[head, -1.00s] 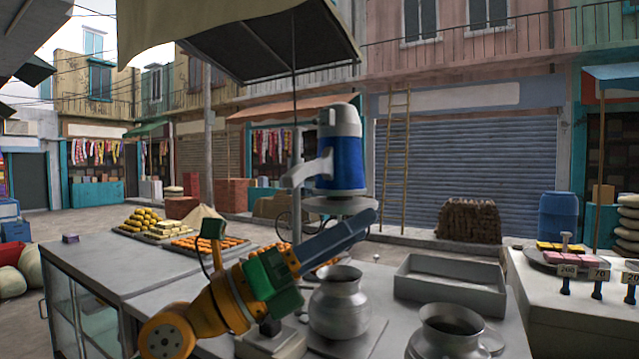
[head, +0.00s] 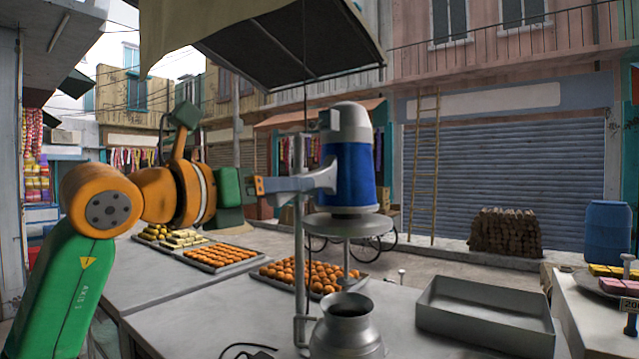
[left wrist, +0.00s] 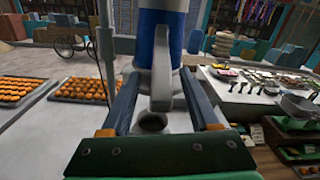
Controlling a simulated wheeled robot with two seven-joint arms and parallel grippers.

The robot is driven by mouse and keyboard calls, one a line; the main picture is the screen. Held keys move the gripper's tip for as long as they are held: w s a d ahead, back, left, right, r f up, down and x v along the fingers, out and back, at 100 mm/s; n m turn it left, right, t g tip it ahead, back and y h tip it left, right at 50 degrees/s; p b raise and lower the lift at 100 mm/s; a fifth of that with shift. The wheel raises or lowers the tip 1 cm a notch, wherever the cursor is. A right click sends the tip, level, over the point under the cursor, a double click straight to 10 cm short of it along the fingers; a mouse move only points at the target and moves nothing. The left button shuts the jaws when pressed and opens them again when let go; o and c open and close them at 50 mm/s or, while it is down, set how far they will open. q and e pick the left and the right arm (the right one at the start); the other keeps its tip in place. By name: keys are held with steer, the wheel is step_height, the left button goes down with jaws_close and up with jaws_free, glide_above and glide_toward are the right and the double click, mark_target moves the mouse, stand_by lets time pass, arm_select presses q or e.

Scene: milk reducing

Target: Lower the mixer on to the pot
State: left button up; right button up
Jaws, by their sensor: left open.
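The mixer (head: 348,178) has a blue and grey motor body over a round grey disc, held by a side bracket on a thin upright pole. Its shaft reaches down towards the mouth of the metal pot (head: 346,325) below, leaving a gap between disc and rim. My left gripper (head: 285,187) is at bracket height, pointing right at the mixer. In the left wrist view its open blue fingers (left wrist: 158,85) lie either side of the mixer's grey handle (left wrist: 160,72). The pot's dark mouth (left wrist: 153,123) shows below. Whether the fingers touch the handle is unclear.
A tray of orange sweets (head: 312,277) stands behind the pole, with more sweet trays (head: 220,256) further left. An empty grey tray (head: 485,313) lies right of the pot. A dark cable (head: 248,348) lies on the counter at the front.

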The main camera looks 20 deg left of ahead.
arm_select(q)
steer(key=w+p, duration=0.1)
steer(key=w+d+r+p, duration=0.1)
steer(key=p, duration=0.1)
steer(key=shift+w+r, duration=0.1)
steer(key=shift+w, duration=0.15)
steer(key=shift+w+d+f, duration=0.15)
steer(key=shift+w+d, duration=0.05)
steer(key=shift+w, duration=0.2)
steer(key=shift+w+d+f, duration=0.15)
steer(key=shift+w+d, duration=0.05)
steer(key=shift+w, duration=0.2)
steer(key=shift+w+f, duration=0.15)
steer(key=shift+w, duration=0.1)
steer(key=shift+s, duration=0.25)
steer(key=c, duration=0.7)
jaws_close()
arm_select(e)
steer(key=r, duration=0.2)
steer(key=s+r, duration=0.1)
steer(key=r, duration=0.1)
steer(key=shift+a, duration=0.25)
steer(key=shift+w, duration=0.1)
